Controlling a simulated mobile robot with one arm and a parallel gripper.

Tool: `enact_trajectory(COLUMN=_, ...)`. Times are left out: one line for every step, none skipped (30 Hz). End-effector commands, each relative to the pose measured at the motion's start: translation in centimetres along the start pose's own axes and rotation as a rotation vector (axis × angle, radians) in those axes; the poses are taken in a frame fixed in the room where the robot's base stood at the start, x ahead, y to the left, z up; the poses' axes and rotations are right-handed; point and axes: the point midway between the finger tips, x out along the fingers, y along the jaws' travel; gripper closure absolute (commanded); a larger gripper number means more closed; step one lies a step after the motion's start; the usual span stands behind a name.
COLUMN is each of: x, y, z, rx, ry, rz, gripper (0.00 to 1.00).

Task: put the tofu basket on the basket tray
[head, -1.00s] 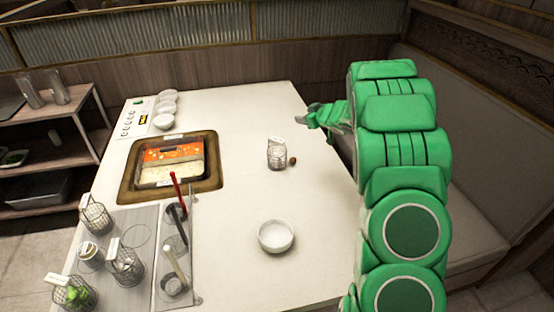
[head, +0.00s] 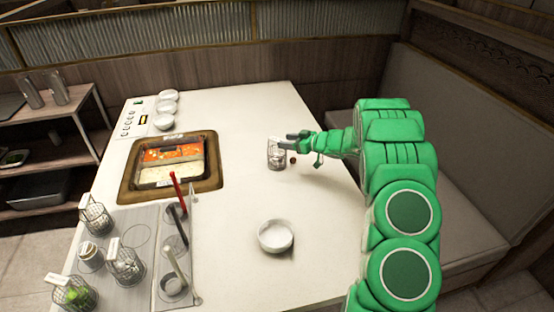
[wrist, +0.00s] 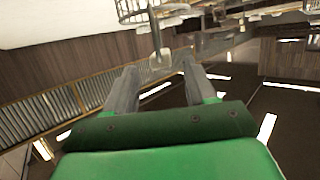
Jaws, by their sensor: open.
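A small wire basket (head: 275,158) stands upright on the white table, right of the pot. I take it for the tofu basket, but its label is unreadable and its contents are unclear. My gripper (head: 293,136) is open at the basket's upper right, covering part of its top. In the wrist view, a basket rim (wrist: 140,14) shows at the top, and its stem with a pale tag (wrist: 160,58) lies between my two spread fingers (wrist: 155,85), apparently unclamped. The grey basket tray (head: 142,215) at the lower left holds several wire baskets and has an empty ring outline.
A small brown ball (head: 293,160) lies right of the basket. A white bowl (head: 275,236) stands nearer. Small bowls (head: 163,122) stand at the back left.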

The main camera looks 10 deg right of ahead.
Motion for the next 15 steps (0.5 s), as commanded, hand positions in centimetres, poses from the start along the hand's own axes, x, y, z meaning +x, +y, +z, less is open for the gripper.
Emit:
enact_trajectory(x=0.3, y=0.0, z=0.0, rx=-0.001, ry=0.001, rz=-0.001, gripper=0.45)
enact_trajectory(x=0.5, y=0.0, z=-0.1, rx=-0.001, ry=0.001, rz=0.000, gripper=0.45)
enact_trajectory(x=0.6, y=0.0, z=-0.1, rx=-0.001, ry=0.001, rz=0.000, gripper=0.45)
enact_trajectory(x=0.8, y=-0.1, z=-0.1, rx=-0.001, ry=0.001, rz=0.000, gripper=0.45)
enact_trajectory(x=1.0, y=-0.1, z=-0.1, rx=-0.001, ry=0.001, rz=0.000, gripper=0.45)
enact_trajectory(x=1.4, y=-0.1, z=-0.1, rx=-0.002, ry=0.002, rz=0.000, gripper=0.45)
enact_trajectory(x=1.7, y=-0.1, z=-0.1, rx=-0.002, ry=0.002, rz=-0.001, gripper=0.45)
enact_trajectory(x=2.1, y=-0.2, z=-0.2, rx=-0.002, ry=0.002, rz=-0.001, gripper=0.45)
enact_trajectory(x=2.6, y=-0.3, z=-0.2, rx=-0.003, ry=0.003, rz=-0.001, gripper=0.45)
enact_trajectory(x=3.0, y=-0.3, z=-0.2, rx=-0.003, ry=0.003, rz=-0.001, gripper=0.45)
enact_trajectory(x=3.4, y=-0.3, z=-0.2, rx=-0.003, ry=0.003, rz=-0.001, gripper=0.45)
enact_trajectory(x=3.9, y=-0.3, z=-0.2, rx=-0.003, ry=0.002, rz=-0.001, gripper=0.45)
enact_trajectory(x=4.3, y=-0.3, z=-0.1, rx=-0.003, ry=0.002, rz=-0.001, gripper=0.45)
enact_trajectory(x=4.7, y=-0.3, z=-0.1, rx=-0.002, ry=0.001, rz=-0.001, gripper=0.45)
enact_trajectory(x=5.0, y=-0.3, z=0.0, rx=-0.001, ry=0.000, rz=0.000, gripper=0.45)
